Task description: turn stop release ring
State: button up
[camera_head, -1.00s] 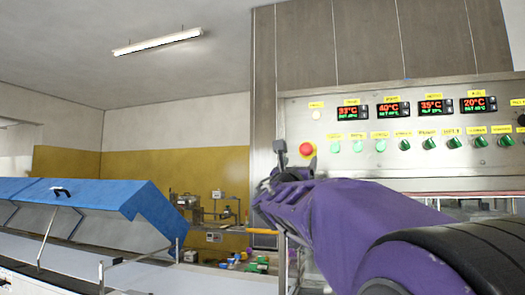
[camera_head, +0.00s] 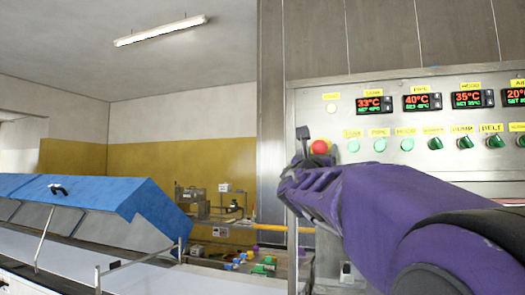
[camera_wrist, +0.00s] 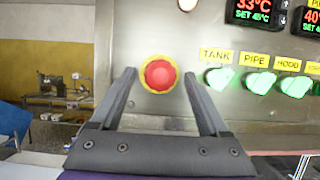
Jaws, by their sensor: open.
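The red stop button (camera_wrist: 160,74) sits on a yellow ring on the steel control panel (camera_wrist: 205,45). In the wrist view it lies between my open fingers, slightly above the middle of the picture. My gripper (camera_wrist: 160,88) is open with nothing in it, its two fingers on either side of the button. I cannot tell how far the fingertips are from the panel. In the head view the red button (camera_head: 320,147) shows just behind my gripper (camera_head: 317,138), whose far finger is mostly hidden.
Green knobs (camera_wrist: 258,82) labelled tank, pipe and hood stand right of the button. Temperature displays (camera_head: 374,104) are above them. A blue-lidded conveyor (camera_head: 75,195) runs at the left. A cluttered table (camera_head: 225,212) stands at the back.

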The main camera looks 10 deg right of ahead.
grip_shut()
dwell(0.3)
jog(key=shift+a+m, duration=0.1)
jog(key=shift+m, duration=0.3)
jog(key=m+g+h+b, duration=0.1)
jog(key=m, duration=0.1)
jog(key=shift+f+m, duration=0.1)
jog(key=shift+m, duration=0.2)
jog(key=shift+a+r+m+g+h+b, duration=0.15)
jog(key=shift+m+g+h+b, duration=0.4)
jog(key=shift+m, duration=1.25)
jog(key=shift+a+r+m+g+h+b, duration=0.1)
jog(key=shift+m+g+h, duration=0.75)
jog(key=shift+m, duration=0.95)
